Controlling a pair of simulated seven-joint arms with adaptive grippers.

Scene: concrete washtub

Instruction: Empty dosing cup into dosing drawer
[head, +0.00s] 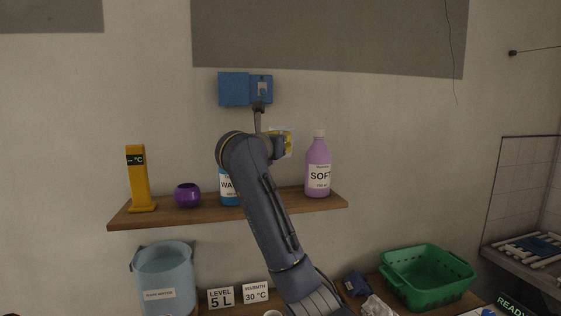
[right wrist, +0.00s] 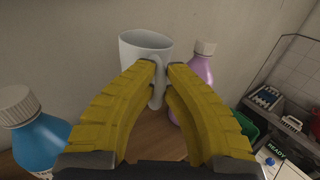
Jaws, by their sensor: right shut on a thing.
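A white cup (right wrist: 138,52) with a handle shows in the right wrist view, between the blue-capped-side bottle and the lilac bottle. My right gripper (right wrist: 165,68) is shut on the cup's handle, its yellow fingers closed around it. The cup appears roughly upright and I cannot see its contents. In the head view my right gripper (head: 286,143) is above the shelf, partly behind its own arm, and the cup is mostly hidden there. I cannot identify a dosing drawer with certainty. My left gripper is not in view.
The wooden shelf (head: 168,215) holds a yellow thermometer stand (head: 138,180), a purple round pot (head: 187,195), a blue bottle (head: 229,187) and a lilac SOFT bottle (head: 318,168). A blue box (head: 234,89) shows above. Below are a pale blue bucket (head: 165,272) and green basket (head: 425,285).

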